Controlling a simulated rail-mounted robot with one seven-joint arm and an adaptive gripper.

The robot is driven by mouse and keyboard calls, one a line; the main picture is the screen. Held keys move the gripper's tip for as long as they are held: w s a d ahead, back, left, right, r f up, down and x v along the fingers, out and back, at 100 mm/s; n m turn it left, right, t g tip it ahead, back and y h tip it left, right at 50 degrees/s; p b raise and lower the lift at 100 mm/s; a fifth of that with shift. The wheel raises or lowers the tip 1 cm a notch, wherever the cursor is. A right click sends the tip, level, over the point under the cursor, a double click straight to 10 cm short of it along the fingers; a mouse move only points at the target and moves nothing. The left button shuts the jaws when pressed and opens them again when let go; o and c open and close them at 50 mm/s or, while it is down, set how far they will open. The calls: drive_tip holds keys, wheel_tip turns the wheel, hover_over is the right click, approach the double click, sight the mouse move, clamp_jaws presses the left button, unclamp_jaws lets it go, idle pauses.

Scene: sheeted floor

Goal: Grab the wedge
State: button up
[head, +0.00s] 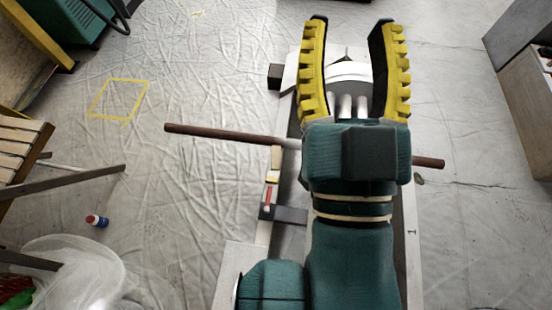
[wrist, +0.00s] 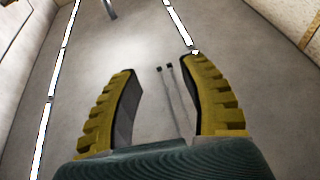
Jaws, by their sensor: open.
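My gripper (head: 350,24) is open, with its two yellow ribbed fingers spread wide at the top centre of the head view. The wrist view also shows my gripper (wrist: 156,66) with nothing between its fingers. I cannot make out a wedge for certain in either view. A small pale wooden piece (head: 273,164) lies left of my arm, below the brown rod; its shape is too small to tell. My arm hides part of the floor.
A brown rod (head: 215,133) appears on both sides of my arm. A yellow outlined square (head: 118,80) marks the floor at left. A small bottle (head: 97,220) and a clear plastic bag (head: 75,275) lie lower left. A wooden slatted bench (head: 22,140) stands at the left edge. Sheeted floor between is open.

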drive_tip(key=shift+f, duration=0.1)
idle(0.3)
drive_tip(key=o, duration=0.6)
